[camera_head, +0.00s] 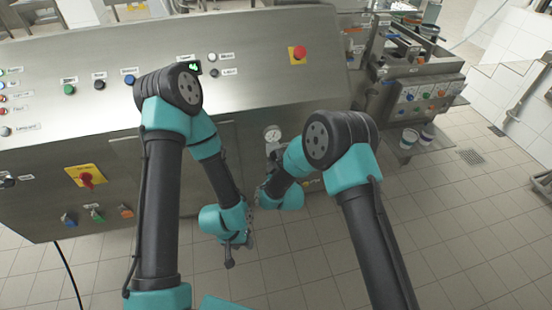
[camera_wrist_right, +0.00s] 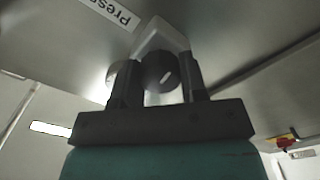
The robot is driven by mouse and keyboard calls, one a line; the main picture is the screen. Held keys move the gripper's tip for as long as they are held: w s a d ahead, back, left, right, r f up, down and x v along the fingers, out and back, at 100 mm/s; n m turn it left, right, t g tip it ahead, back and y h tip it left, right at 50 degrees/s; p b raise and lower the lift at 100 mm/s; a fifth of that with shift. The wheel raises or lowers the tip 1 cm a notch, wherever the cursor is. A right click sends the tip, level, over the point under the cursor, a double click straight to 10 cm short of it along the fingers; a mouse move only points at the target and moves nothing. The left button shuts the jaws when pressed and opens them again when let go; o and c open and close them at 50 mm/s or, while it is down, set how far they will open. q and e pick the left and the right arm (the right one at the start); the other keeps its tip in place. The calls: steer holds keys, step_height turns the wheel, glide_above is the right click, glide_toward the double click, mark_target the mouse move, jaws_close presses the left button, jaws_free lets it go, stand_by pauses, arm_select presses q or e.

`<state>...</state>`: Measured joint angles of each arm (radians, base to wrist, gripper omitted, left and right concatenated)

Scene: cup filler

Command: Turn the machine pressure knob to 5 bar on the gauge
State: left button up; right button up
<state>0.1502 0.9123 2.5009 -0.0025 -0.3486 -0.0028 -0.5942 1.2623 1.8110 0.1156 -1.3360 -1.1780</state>
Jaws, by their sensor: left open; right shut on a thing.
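The pressure knob (camera_wrist_right: 161,72) is black and round with a white mark, and it sits between the two fingers of my right gripper (camera_wrist_right: 158,88) in the right wrist view. The fingers are shut on it. In the head view the right gripper (camera_head: 270,172) is at the machine's front panel and hides the knob. The round white gauge (camera_head: 272,134) is just above it; its needle is too small to read. My left gripper (camera_head: 231,250) hangs low, open and empty, over the floor in front of the machine.
The steel machine panel (camera_head: 60,110) carries several buttons, a red emergency button (camera_head: 299,53) and a red rotary switch (camera_head: 87,179). A label starting "Press" (camera_wrist_right: 108,11) is near the knob. A second machine (camera_head: 415,80) stands at the right. The tiled floor (camera_head: 470,220) is clear.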

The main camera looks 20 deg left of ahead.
stand_by(0.3)
steer(key=o, duration=0.9)
steer(key=shift+s+d, duration=0.1)
steer(key=shift+s, duration=0.05)
steer(key=v, duration=1.7)
steer(key=shift+r, duration=0.1)
